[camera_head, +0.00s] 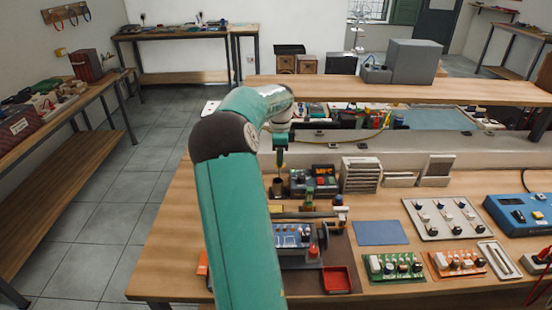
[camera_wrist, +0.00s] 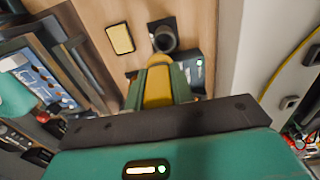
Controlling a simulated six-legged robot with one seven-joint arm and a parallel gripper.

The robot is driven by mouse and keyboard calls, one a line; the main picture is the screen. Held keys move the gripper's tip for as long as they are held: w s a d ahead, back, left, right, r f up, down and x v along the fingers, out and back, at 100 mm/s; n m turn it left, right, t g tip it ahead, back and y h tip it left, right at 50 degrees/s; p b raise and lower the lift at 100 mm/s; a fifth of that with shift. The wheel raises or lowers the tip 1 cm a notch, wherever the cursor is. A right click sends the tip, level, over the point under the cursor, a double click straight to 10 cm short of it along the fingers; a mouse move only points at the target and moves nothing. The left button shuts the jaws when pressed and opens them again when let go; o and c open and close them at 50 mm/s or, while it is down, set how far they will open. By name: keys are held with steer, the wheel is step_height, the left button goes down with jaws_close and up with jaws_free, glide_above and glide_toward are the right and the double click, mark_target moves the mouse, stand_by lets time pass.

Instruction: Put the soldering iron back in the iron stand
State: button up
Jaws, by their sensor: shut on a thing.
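My gripper (camera_wrist: 158,88) is shut on the yellow handle of the soldering iron (camera_wrist: 157,82), held between its green fingers. In the head view my gripper (camera_head: 281,142) hangs above the bench, with the iron (camera_head: 280,160) pointing down beneath it. The iron stand is a dark round holder (camera_wrist: 163,36), just beyond the iron in the wrist view. In the head view the stand (camera_head: 277,188) is a small dark cup below the iron. The iron looks above the stand; whether its tip is inside the mouth cannot be told.
A yellow sponge (camera_wrist: 120,38) lies beside the stand. A dark device with a display (camera_head: 318,181) stands close to the right. A blue circuit board in a holder (camera_head: 292,236) is nearer. A blue mat (camera_head: 380,232) and several boards lie further right.

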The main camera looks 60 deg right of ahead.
steer(key=shift+w+d+f, duration=0.1)
steer(key=shift+w+d, duration=0.25)
steer(key=shift+w+a, duration=0.1)
steer(key=shift+w, duration=0.05)
steer(key=shift+d, duration=0.2)
steer(key=shift+a+f, duration=0.15)
steer(key=shift+f, duration=3.2)
steer(key=o, duration=1.5)
